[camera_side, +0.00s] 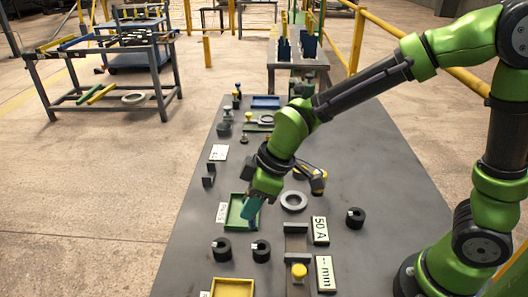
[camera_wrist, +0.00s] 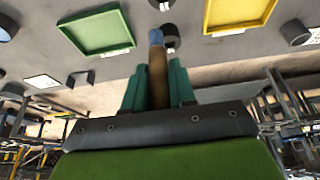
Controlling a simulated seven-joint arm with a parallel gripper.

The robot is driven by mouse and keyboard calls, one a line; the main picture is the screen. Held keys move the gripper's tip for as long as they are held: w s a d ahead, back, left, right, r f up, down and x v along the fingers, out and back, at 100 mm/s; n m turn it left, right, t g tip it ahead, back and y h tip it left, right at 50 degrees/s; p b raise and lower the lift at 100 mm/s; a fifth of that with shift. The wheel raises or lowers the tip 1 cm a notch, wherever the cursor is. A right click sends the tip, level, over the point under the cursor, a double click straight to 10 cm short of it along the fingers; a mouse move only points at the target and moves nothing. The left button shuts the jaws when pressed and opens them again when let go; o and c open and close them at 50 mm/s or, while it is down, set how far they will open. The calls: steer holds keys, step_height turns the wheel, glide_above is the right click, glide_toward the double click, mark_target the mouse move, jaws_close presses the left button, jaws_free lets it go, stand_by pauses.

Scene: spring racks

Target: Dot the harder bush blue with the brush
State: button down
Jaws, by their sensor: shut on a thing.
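My gripper (camera_side: 251,208) points down near the green tray. In the wrist view its teal fingers (camera_wrist: 157,88) are shut on a brush (camera_wrist: 157,75) with a brown handle and a blue tip. The brush cannot be made out in the side view. Two dark bushes, a left one (camera_side: 221,249) and a right one (camera_side: 261,251), stand in front of the green tray; a third bush (camera_side: 355,218) stands farther right. In the wrist view a bush (camera_wrist: 171,40) shows just beside the blue tip; whether they touch I cannot tell. Which bush is harder does not show.
A green tray (camera_side: 232,222) lies beside my gripper and a yellow tray (camera_side: 232,289) at the front edge. A fixture with a yellow knob (camera_side: 299,271) stands beside displays reading "50 A" (camera_side: 320,230) and "-- mm" (camera_side: 326,273). A grey ring (camera_side: 293,201) lies behind.

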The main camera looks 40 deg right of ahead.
mark_target(254, 219)
step_height(254, 219, down, 3)
steer(key=shift+f, duration=0.15)
steer(key=shift+s+d+f, duration=0.1)
steer(key=shift+s+f, duration=0.05)
steer(key=shift+f, duration=0.7)
steer(key=shift+r, duration=4.05)
